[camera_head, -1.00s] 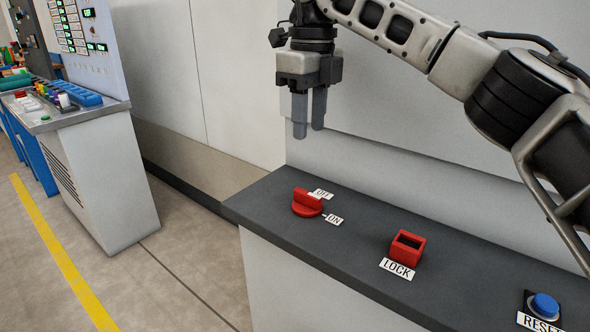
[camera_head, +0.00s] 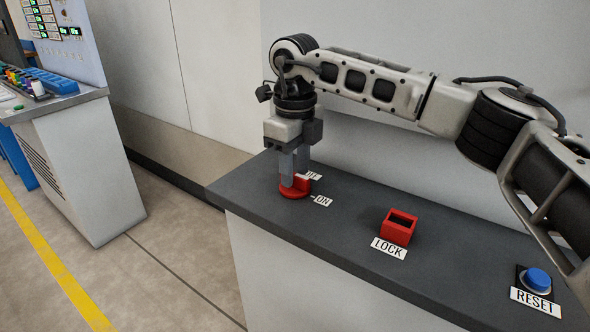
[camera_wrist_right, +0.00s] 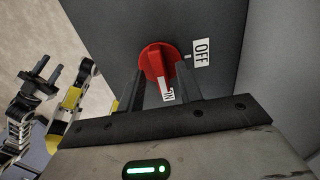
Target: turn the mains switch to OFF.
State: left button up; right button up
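The red mains switch (camera_head: 294,193) sits at the left end of the dark console top, and it also shows in the right wrist view (camera_wrist_right: 156,62). Its handle points towards the ON label (camera_head: 322,201); the OFF label (camera_head: 312,176) is beside it, partly hidden by a finger in the head view. My right gripper (camera_head: 295,172) points down at the switch. In the right wrist view its fingers are apart, one on each side of the handle; contact cannot be told. My left gripper (camera_wrist_right: 49,70) shows small at the left of the wrist view, its opening unclear.
A red LOCK holder (camera_head: 398,226) and a blue RESET button (camera_head: 537,280) stand further right on the console (camera_head: 345,215). A wall rises close behind. Another control desk (camera_head: 70,150) stands at the left across open floor.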

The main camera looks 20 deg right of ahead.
jog(key=shift+f, duration=0.45)
jog(key=shift+c, duration=0.2)
grip_shut()
